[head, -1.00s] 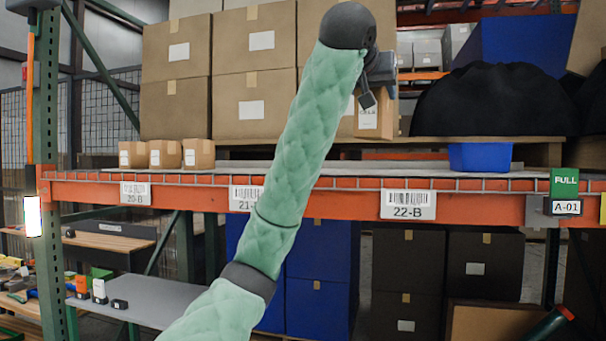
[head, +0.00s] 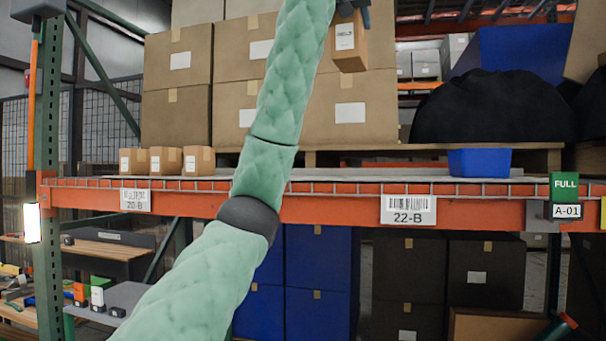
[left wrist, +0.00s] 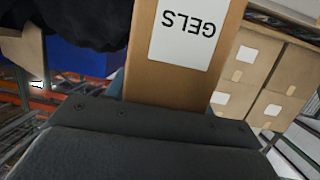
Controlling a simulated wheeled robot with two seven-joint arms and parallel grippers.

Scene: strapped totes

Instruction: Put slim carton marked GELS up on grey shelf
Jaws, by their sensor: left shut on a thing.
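The slim brown carton with a white label (head: 350,42) hangs near the top of the head view, in front of the stacked boxes and above the shelf. In the left wrist view the carton (left wrist: 165,85) shows its GELS label upside down. My left gripper (left wrist: 155,108) is shut on it; in the head view only a dark bit of the gripper shows at the top edge. The grey shelf (head: 365,173) has an orange front beam (head: 320,207) and lies below the carton. My right gripper is not in view.
Several small cartons (head: 166,160) stand on the shelf's left part. A blue bin (head: 479,162) stands on its right part. Large boxes (head: 345,110) and a black covered heap (head: 495,105) are behind. The shelf between small cartons and bin looks free, partly hidden by my arm.

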